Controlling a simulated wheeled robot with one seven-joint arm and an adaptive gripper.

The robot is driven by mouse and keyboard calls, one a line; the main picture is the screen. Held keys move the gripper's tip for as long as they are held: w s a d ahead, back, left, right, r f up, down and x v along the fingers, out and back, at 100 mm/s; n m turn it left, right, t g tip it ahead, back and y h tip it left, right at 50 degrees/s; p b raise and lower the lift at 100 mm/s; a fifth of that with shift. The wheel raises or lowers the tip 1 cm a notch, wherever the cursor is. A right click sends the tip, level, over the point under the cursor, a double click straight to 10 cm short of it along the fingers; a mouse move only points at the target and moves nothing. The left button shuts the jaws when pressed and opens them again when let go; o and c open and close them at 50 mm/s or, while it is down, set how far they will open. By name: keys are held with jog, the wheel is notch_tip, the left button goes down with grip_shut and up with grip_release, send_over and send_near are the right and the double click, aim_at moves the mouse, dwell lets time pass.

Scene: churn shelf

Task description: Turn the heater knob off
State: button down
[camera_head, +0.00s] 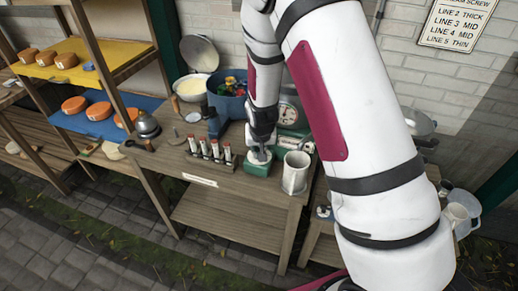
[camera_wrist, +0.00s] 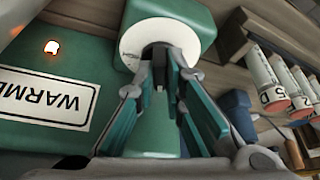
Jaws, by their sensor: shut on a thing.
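The warmer is a small green box (camera_head: 258,166) on the wooden bench in the head view. In the wrist view its green face (camera_wrist: 30,85) carries a label (camera_wrist: 58,103) reading "WARME", cut off, and a small light (camera_wrist: 51,47) glowing orange-white. A round white dial plate (camera_wrist: 133,38) sits on a green block at the top of the wrist view. My gripper (camera_wrist: 160,78) reaches to this plate with its fingers closed around the heater knob, which is mostly hidden between them. In the head view my gripper (camera_head: 261,148) points down onto the green box.
A rack of several red-topped tubes (camera_head: 210,152) stands left of the box, close to my gripper. A white mug (camera_head: 295,172) stands close on the right, and a green dial scale (camera_head: 288,115) behind. A blue pot (camera_head: 229,99) is at the back.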

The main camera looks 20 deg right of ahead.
jog(key=shift+d+f+n+y, duration=0.15)
jog(key=shift+n+y, duration=0.75)
jog(key=shift+n, duration=1.3)
jog(key=c, duration=1.7)
grip_release()
jog(key=shift+o, duration=0.2)
jog(key=v, duration=1.2)
jog(key=shift+d, duration=0.1)
